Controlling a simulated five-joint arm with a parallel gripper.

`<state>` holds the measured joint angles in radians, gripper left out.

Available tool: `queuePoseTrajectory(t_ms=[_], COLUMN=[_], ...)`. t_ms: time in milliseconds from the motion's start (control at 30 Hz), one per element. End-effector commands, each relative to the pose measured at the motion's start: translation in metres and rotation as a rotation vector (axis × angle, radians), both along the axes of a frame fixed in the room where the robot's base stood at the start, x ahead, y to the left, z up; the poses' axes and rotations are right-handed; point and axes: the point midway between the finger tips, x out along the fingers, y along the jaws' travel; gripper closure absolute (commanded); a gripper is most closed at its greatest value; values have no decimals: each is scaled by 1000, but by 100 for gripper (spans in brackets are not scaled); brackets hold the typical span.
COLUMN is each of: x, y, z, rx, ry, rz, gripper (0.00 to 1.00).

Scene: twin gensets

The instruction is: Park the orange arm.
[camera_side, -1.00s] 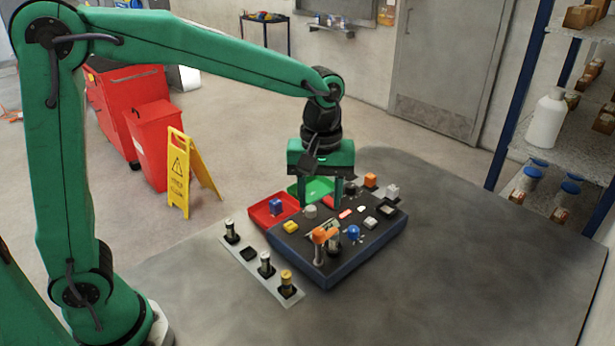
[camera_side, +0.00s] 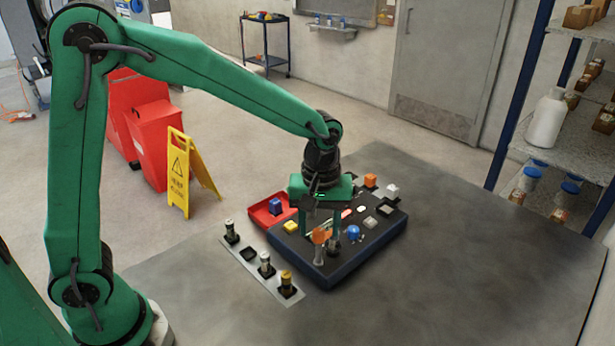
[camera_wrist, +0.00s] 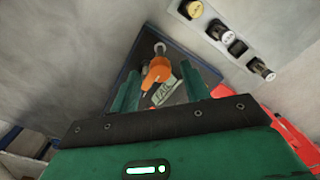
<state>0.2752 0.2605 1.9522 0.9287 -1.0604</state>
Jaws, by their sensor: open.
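The orange arm (camera_side: 320,236) is a small orange piece at the top of a grey post, at the near edge of a dark, blue-sided panel box (camera_side: 325,276). In the wrist view the orange arm (camera_wrist: 157,73) shows between my fingers, with a round grey end beyond it and a printed label (camera_wrist: 164,91) beside it. My gripper (camera_side: 320,230) is open, pointing down over the panel close to the orange arm. In the wrist view my gripper (camera_wrist: 158,80) has a finger on each side of the orange arm. I cannot tell whether either touches it.
A blue knob (camera_side: 354,232) stands just right of my gripper. A yellow button (camera_side: 291,227) is to the left. A red tray (camera_side: 262,217) adjoins the panel's left. A strip (camera_side: 251,268) with several plugs lies front left. The table's right side is clear.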

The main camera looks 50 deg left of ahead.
Motion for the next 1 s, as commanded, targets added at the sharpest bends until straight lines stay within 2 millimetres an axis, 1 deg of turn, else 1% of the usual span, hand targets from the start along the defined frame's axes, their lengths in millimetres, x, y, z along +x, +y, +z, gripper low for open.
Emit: queuePoseTrajectory(t_ms=[133,400,467,600,633,1000], x=[0,0,0,0,0,0], y=[0,0,0,0,0,0], z=[-6,-7,-7,-7,-7,-7], rx=[0,0,0,0,0,0], ry=[0,0,0,0,0,0], rz=[0,0,0,0,0,-35], gripper=[54,54,66,93,98,98])
